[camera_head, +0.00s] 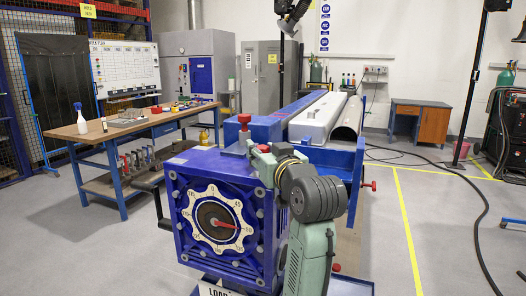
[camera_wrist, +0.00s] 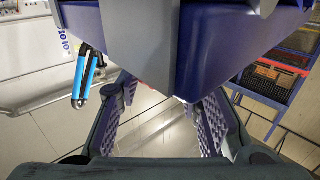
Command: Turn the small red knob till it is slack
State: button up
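The blue rotary jig (camera_head: 185,215) stands in front, with a cream toothed dial face (camera_head: 198,222) and a red pointer (camera_head: 222,224). A red knob (camera_head: 244,119) stands on top of the jig. Another small red knob (camera_head: 372,186) sticks out from the right side of the blue frame. I cannot tell which is the task's small red knob. My gripper (camera_wrist: 163,100) is open; its ridged finger pads are well apart, with floor visible between them. A blue body hides what lies just past the fingertips. In the head view my arm reaches up at the jig's top right corner.
A workbench (camera_head: 104,131) with a spray bottle and tools stands at the left. A long grey cover (camera_head: 318,117) lies on the blue frame behind the jig. Floor with yellow lines is open at the right, crossed by a black cable (camera_head: 466,215).

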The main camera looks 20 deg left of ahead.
jog(key=c, duration=0.6)
jog(key=shift+w+d+n+g+y, duration=0.15)
jog(key=shift+n+g+y, duration=0.75)
jog(key=shift+g+y, duration=0.1)
jog(key=n+g+y, duration=0.1)
jog(key=g, duration=0.1)
jog(key=n+g+y, duration=0.1)
jog(key=n+g, duration=0.1)
jog(key=n+g+y, duration=0.1)
jog(key=g, duration=0.1)
jog(key=shift+w+d, duration=0.15)
jog(key=shift+w, duration=0.1)
jog(key=n+g, duration=0.2)
jog(key=g, duration=0.1)
jog(key=n+g, duration=0.2)
jog(key=n+g+y, duration=0.1)
jog(key=g, duration=0.2)
jog(key=shift+w+r+n+g, duration=0.15)
jog(key=shift+w+n+g, duration=0.15)
jog(key=shift+n, duration=0.1)
jog(key=shift+w+n+g+h, duration=0.1)
jog(key=shift+n+g+h, duration=0.25)
jog(key=shift+n+g, duration=0.75)
jog(key=shift+w+n+g+h, duration=0.1)
jog(key=shift+n+g+h, duration=0.45)
jog(key=shift+g, duration=0.85)
jog(key=shift+f+n+g, duration=0.2)
jog(key=shift+n+g, duration=0.25)
jog(key=shift+g, duration=0.05)
